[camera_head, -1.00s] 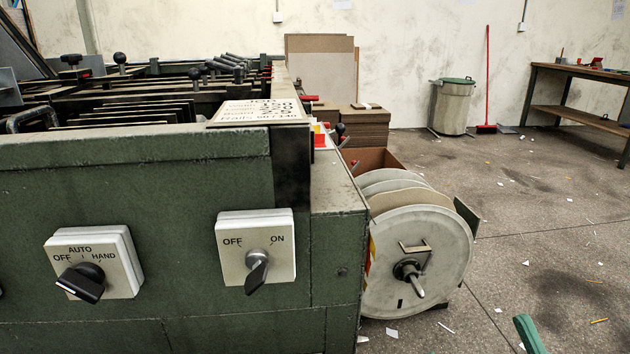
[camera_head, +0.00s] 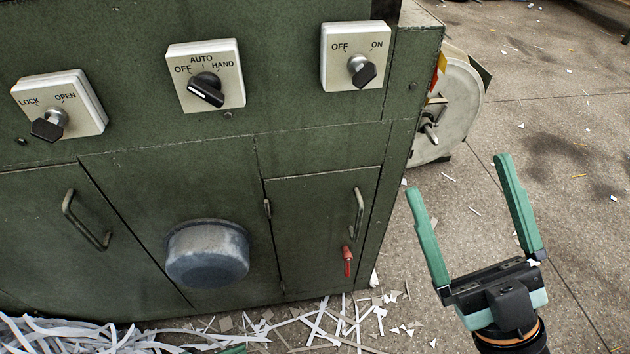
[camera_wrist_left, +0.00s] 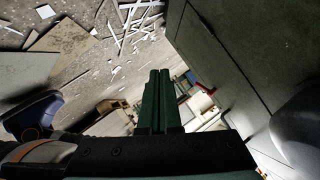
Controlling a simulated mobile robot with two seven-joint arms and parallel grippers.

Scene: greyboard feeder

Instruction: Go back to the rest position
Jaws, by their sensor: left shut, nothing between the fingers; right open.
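My right gripper (camera_head: 459,178) stands open and empty at the lower right of the head view. Its two green fingers point up, apart, over the floor beside the green machine (camera_head: 320,155). My left gripper shows in the head view only as a small green tip (camera_head: 232,350) at the bottom edge. In the left wrist view its green fingers (camera_wrist_left: 160,73) are closed together with nothing between them. The fingers appear clear of the machine's dark front, which runs along the right side of that view.
The machine's front carries a lock switch (camera_head: 53,122), a mode switch (camera_head: 207,80) and an on/off switch (camera_head: 355,60). A round grey housing (camera_head: 207,255) and door handles (camera_head: 84,222) stick out. A white reel (camera_head: 450,105) stands at right. Paper strips (camera_head: 60,335) litter the floor.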

